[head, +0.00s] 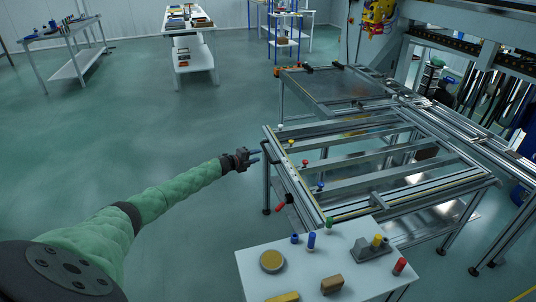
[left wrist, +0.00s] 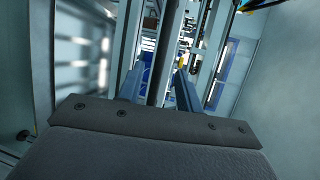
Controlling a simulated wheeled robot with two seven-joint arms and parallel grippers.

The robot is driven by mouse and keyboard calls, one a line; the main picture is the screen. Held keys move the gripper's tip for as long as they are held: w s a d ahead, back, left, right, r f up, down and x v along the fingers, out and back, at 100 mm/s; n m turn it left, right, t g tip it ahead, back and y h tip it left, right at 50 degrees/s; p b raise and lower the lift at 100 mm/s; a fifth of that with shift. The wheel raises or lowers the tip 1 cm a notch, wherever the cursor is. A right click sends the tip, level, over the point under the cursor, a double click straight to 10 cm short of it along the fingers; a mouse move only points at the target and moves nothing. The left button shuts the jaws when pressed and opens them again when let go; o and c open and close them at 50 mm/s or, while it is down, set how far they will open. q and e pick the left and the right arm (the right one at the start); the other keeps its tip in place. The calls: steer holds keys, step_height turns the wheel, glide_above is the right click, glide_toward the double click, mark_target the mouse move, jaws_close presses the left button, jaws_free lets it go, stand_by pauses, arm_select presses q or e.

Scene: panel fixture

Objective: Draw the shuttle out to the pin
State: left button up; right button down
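The panel fixture is an aluminium frame table (head: 385,185) right of centre in the head view. Along its left rail (head: 290,172) sit small coloured knobs, among them a yellow one (head: 291,142), a red one (head: 305,162) and a blue one (head: 320,186). A red handle (head: 281,206) juts from the rail's near end. I cannot tell which part is the shuttle or the pin. My right gripper is not in view.
A white side table (head: 305,262) with coloured pegs and blocks stands at the near edge. A second panel table (head: 335,88) adjoins the frame behind. A gantry with a yellow device (head: 378,16) is at the upper right. The floor left of the fixture is clear.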

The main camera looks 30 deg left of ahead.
mark_target(266, 151)
arm_select(q)
steer(key=shift+x, duration=3.45)
jaws_close()
